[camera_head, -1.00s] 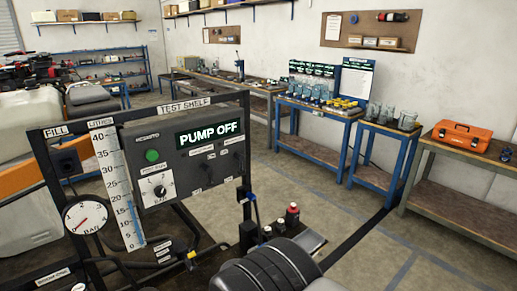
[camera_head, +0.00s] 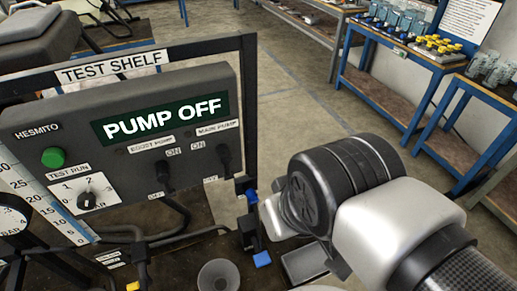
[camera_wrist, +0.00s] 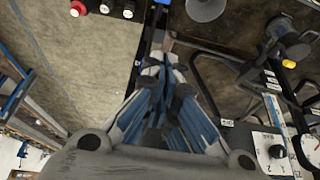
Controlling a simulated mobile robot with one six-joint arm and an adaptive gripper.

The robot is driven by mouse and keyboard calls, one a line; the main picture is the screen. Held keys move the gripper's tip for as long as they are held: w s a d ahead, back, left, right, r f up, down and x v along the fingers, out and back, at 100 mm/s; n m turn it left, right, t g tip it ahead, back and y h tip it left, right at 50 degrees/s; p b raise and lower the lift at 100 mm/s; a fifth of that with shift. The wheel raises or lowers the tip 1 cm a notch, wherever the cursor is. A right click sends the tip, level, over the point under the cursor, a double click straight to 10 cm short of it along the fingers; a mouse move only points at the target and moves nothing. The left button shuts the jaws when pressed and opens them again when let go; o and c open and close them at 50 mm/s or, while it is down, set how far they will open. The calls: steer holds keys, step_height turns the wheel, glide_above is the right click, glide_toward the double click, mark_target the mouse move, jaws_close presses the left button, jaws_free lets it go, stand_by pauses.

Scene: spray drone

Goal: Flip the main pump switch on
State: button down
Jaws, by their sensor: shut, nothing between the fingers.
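The main pump switch (camera_head: 224,158) is a small black lever under the "MAIN PUMP" and "ON" labels, at the right end of the grey control panel (camera_head: 70,120). It hangs downward. The similar boost pump switch (camera_head: 162,177) is to its left, also down. The display (camera_head: 160,117) reads "PUMP OFF". In the wrist view my gripper (camera_wrist: 166,58) is shut with nothing between its fingers. In the head view my arm is right of the panel, apart from the main pump switch; my fingertips are not clear there. I cannot make out the switch in the wrist view.
The panel also has a green button (camera_head: 53,157) and a test-run dial (camera_head: 86,200). A black frame post (camera_head: 249,110) stands beside the panel's right edge. Black valves with blue parts (camera_head: 247,230) and a grey cup (camera_head: 219,275) are below. Blue benches (camera_head: 385,95) stand behind.

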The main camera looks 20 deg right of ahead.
mark_target(226, 163)
steer(key=w+d+r+m+g+y+p, duration=0.1)
steer(key=w+d+r+m+y+p, duration=0.2)
steer(key=m, duration=0.7)
steer(key=w+d+r+m+g+y+p, duration=0.1)
steer(key=w+d+r+m+y+p, duration=0.2)
steer(key=w+d+m+y+p, duration=0.2)
steer(key=w+d+m+p, duration=0.3)
steer(key=w+m+p, duration=0.1)
steer(key=p, duration=0.3)
steer(key=shift+r+m+g+y, duration=0.25)
steer(key=shift+m+g+y, duration=0.15)
steer(key=shift+m, duration=0.3)
steer(key=a+r+b+x, duration=0.2)
steer(key=b+x, duration=0.1)
steer(key=x, duration=1)
steer(key=shift+w, duration=0.25)
